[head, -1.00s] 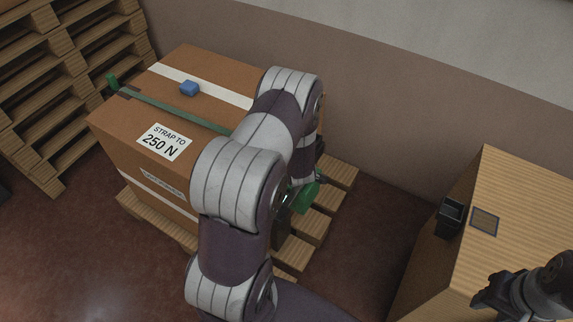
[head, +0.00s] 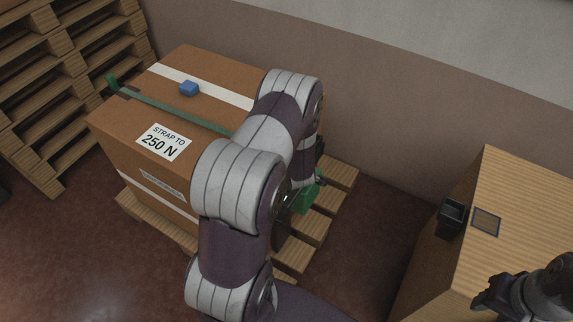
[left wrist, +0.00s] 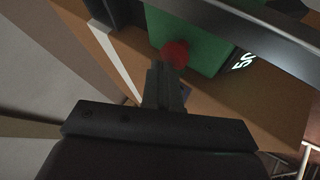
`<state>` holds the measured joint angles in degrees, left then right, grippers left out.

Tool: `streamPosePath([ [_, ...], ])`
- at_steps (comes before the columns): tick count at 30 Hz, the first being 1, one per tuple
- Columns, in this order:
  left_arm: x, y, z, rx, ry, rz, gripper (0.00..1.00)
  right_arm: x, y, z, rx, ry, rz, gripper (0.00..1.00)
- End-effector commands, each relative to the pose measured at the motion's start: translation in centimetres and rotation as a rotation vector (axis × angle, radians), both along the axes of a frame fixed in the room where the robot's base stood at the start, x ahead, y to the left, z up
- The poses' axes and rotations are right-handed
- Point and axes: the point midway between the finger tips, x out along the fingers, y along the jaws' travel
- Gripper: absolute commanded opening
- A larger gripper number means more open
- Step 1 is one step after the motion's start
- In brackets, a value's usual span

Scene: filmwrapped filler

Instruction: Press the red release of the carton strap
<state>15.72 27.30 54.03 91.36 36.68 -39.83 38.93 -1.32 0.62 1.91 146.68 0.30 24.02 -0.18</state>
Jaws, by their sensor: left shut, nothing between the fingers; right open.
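The brown carton (head: 110,150) stands on a wooden pallet, with a green strap (head: 165,105) over its top. A green strap unit (head: 307,200) shows at its right side, partly hidden by my left arm. In the left wrist view the green housing (left wrist: 205,50) carries the round red release (left wrist: 174,53) and a lit display. My left gripper (left wrist: 166,70) is shut and empty, its tips at the red release and overlapping its lower edge; I cannot tell whether they touch. It is hidden in the head view. My right gripper (head: 482,300) is open, at lower right, far from the carton.
Stacked pallets (head: 60,60) stand at left. A wooden cabinet (head: 530,195) with a black box (head: 451,217) is at right. Floor between pallet and cabinet is clear.

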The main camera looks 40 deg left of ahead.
Motion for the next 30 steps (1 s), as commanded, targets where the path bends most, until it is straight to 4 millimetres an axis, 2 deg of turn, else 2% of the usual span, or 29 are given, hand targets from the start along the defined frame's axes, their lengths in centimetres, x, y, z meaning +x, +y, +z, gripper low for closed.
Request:
streamPosePath([
  [30,-0.1,0.0,-1.2,-0.001,0.002,0.000,0.00,0.0,0.0,-0.9,0.000,0.000,0.000,0.43],
])
